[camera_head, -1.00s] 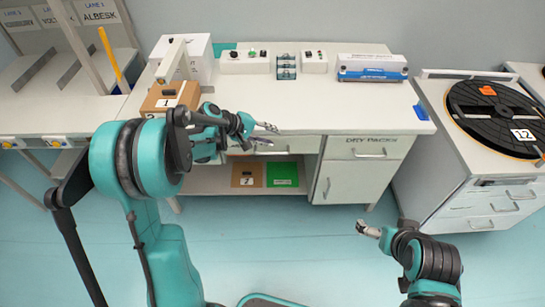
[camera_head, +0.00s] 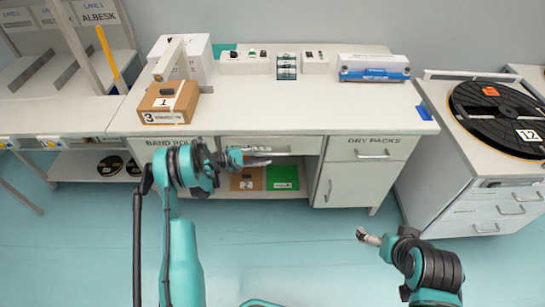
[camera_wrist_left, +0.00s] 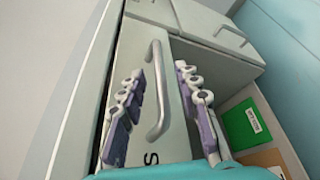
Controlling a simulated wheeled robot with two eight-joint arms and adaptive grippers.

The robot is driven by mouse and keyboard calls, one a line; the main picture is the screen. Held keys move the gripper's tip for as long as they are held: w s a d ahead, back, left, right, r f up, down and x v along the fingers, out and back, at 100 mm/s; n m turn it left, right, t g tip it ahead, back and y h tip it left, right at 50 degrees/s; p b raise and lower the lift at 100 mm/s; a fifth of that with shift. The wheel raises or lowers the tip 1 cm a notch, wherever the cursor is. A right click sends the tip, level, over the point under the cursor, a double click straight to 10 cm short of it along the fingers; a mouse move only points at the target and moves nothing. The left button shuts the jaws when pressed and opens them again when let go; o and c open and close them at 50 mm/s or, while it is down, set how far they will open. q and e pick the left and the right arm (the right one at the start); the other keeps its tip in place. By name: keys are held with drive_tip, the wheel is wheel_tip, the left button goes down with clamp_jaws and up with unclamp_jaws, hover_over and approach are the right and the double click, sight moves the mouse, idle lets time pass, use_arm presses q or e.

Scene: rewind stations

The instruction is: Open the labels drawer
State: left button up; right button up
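The middle drawer (camera_head: 300,145) of the workbench sits between one marked band rolls and one marked dry packs. It looks shut. Its label is mostly hidden by my left gripper; the left wrist view shows only a letter S on the drawer front (camera_wrist_left: 150,130). My left gripper (camera_head: 268,156) is in front of this drawer. In the left wrist view its two fingers are apart, with the metal bar handle (camera_wrist_left: 160,92) between them. I cannot tell whether they touch it. My right gripper (camera_head: 362,236) is over the floor at lower right, too small to read.
The dry packs drawer (camera_head: 340,152) and a cupboard door (camera_head: 338,184) are to the right. A brown card (camera_head: 246,180) and a green card (camera_head: 283,178) lie on the shelf below. A cardboard box (camera_head: 168,103) stands on the worktop. A cart with a black reel (camera_head: 490,108) is at right.

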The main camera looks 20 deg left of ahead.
sight(269, 155)
use_arm(q)
drive_tip(key=shift+b+x, duration=0.45)
drive_tip(key=shift+x, duration=1.45)
clamp_jaws()
